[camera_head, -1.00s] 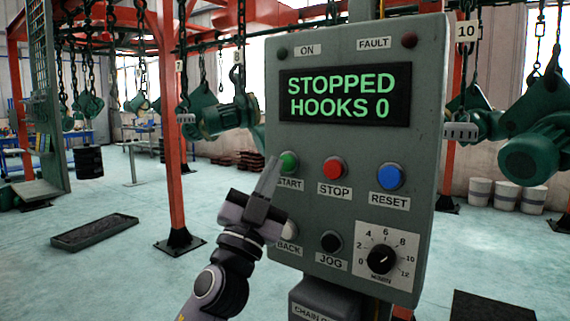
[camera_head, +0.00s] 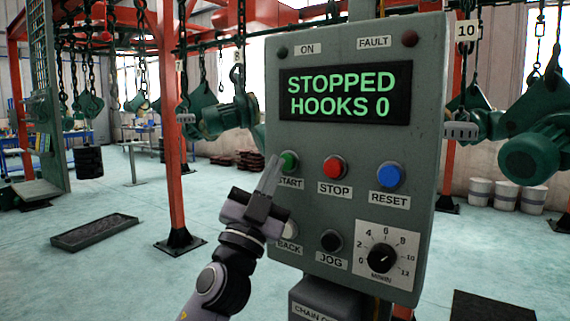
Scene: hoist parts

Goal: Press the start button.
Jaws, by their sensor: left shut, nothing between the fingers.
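The green start button (camera_head: 290,161) sits at the left of the grey control panel (camera_head: 350,222), above its START label. My left gripper (camera_head: 272,165) is shut and empty. Its fingertips are at the left edge of the start button in the picture and cover a small part of it; I cannot tell if they touch. The panel's display (camera_head: 345,95) reads STOPPED, HOOKS 0. My right gripper is not in view.
The red stop button (camera_head: 334,168) and blue reset button (camera_head: 390,177) are to the right. A black jog button (camera_head: 331,241), a dial (camera_head: 382,258) and the partly covered BACK button are below. Hoists hang behind the panel. A red post (camera_head: 172,150) stands at left.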

